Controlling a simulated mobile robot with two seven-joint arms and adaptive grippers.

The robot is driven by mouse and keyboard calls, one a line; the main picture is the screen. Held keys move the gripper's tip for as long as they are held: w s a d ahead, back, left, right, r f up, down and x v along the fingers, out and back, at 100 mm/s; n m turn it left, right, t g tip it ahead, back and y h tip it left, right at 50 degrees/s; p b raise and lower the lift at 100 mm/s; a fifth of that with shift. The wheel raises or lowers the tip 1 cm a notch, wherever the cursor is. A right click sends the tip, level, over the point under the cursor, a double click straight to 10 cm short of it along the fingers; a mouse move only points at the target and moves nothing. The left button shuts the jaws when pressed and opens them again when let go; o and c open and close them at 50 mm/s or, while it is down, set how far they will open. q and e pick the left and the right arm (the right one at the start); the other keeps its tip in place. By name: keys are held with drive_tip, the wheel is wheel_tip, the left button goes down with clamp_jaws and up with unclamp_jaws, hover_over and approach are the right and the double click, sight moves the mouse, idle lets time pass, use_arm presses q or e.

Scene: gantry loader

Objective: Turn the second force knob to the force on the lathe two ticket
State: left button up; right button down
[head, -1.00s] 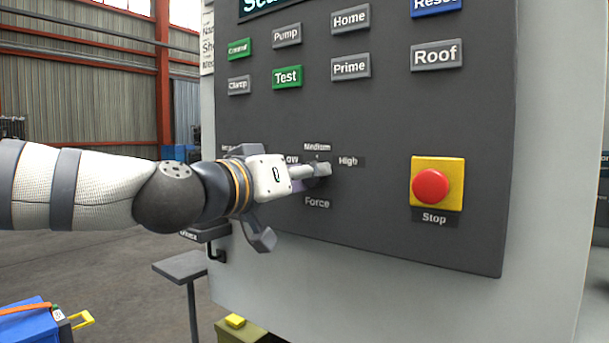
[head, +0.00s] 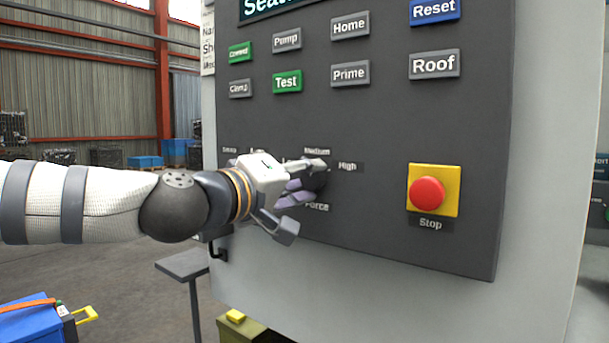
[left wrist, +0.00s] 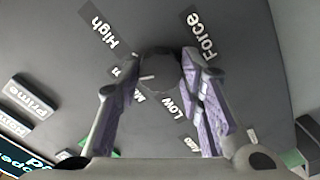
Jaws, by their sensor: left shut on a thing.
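In the left wrist view the knob (left wrist: 160,72) sits between the purple finger pads. Its white mark points left, roughly toward the Medium label, which a finger partly covers. High (left wrist: 100,38) and Low (left wrist: 180,108) show clear of the knob. Another dial's labels (head: 230,150) show left of the gripper; its knob is hidden. My right gripper is not in view.
A red Stop button (head: 427,194) on a yellow plate is to the right. Several push buttons, including green Test (head: 287,82), are above. A partly cut-off paper sheet (head: 208,45) hangs at the panel's left edge. A small grey stand (head: 183,264) is below my arm.

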use_arm(q)
drive_tip(key=shift+f+n, duration=0.1)
drive_tip(key=shift+n, duration=2.1)
drive_tip(key=o, duration=1.2)
drive_tip(key=shift+c, duration=0.2)
drive_tip(key=shift+s+a, duration=0.1)
drive_tip(key=v, duration=1.1)
drive_tip(key=shift+s+a, duration=0.2)
drive_tip(key=shift+s, duration=0.15)
